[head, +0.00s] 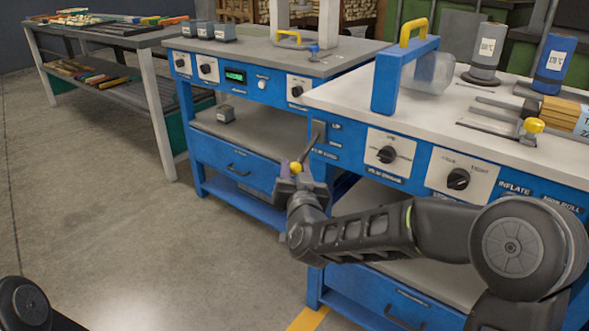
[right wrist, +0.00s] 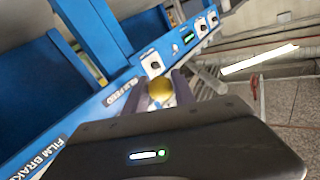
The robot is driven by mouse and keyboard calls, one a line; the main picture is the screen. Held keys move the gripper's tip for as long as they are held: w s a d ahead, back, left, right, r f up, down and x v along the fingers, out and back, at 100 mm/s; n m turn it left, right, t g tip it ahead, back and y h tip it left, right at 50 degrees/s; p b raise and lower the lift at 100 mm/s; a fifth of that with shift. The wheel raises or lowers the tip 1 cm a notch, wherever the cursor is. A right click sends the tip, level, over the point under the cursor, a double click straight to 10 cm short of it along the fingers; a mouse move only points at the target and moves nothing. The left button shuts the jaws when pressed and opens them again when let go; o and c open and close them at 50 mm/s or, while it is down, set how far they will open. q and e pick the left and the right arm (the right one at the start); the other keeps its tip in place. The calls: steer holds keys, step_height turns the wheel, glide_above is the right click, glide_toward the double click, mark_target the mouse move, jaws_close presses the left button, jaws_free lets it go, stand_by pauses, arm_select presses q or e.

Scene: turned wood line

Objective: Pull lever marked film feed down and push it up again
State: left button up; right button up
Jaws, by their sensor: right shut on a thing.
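The film feed lever (head: 305,152) sits at the left end of the near blue bench's front panel, beside a small label with "UP" above. Its thin rod slants down and outward from a grey plate to a yellow knob (head: 296,168). My right gripper (head: 292,170) is shut on this knob. In the right wrist view, the knob (right wrist: 160,89) sits between the two fingers, and part of a "FEED" label shows behind it. The rod is mostly hidden in that view. My left gripper is not in view; only a dark piece of my left arm shows at the lower left.
Right of the lever are a film brake dial (head: 387,155) and another dial (head: 458,179). A blue frame with a yellow handle (head: 413,30) stands on the near bench top (head: 345,93). A second blue bench (head: 235,145) stands behind. The floor at left is clear.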

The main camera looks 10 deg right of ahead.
jaws_close()
stand_by(0.9)
